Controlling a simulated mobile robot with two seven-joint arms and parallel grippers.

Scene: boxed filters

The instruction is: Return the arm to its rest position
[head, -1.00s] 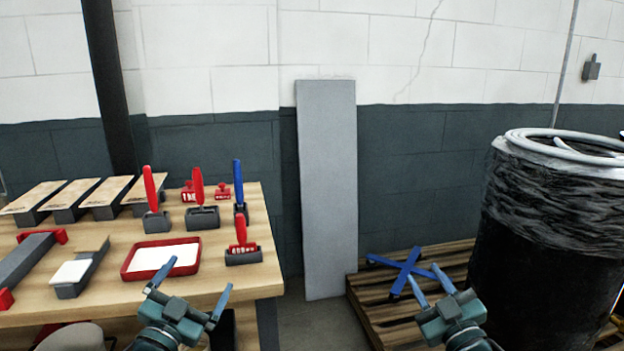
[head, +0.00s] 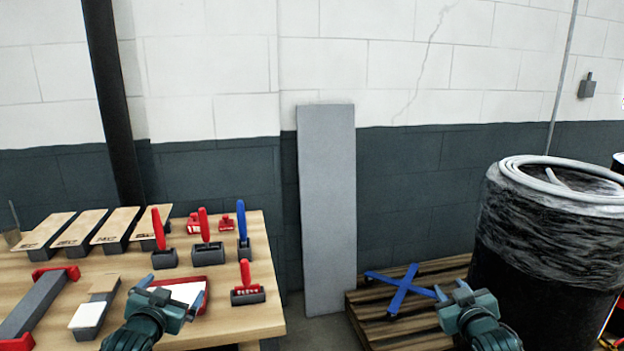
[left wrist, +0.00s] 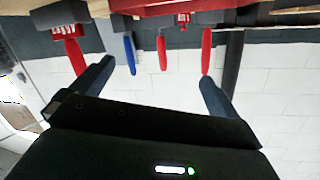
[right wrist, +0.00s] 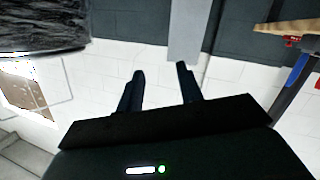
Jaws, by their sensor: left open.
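My left gripper (head: 172,291) is in the lower left of the head view, in front of the workbench's near edge in the picture and partly covering the red-rimmed tray (head: 215,257). Its blue fingers are spread wide with nothing between them, which the left wrist view (left wrist: 153,82) also shows. My right gripper (head: 451,290) is at the lower right, in front of the pallet in the picture. Its fingers are apart and empty in the right wrist view (right wrist: 160,72).
The wooden workbench (head: 255,325) carries several boxes, red- and blue-handled tools and holders. A grey panel (head: 327,210) leans on the wall. A blue cross-shaped piece (head: 400,290) lies on the pallet (head: 375,335). A black wrapped drum (head: 545,245) stands at right.

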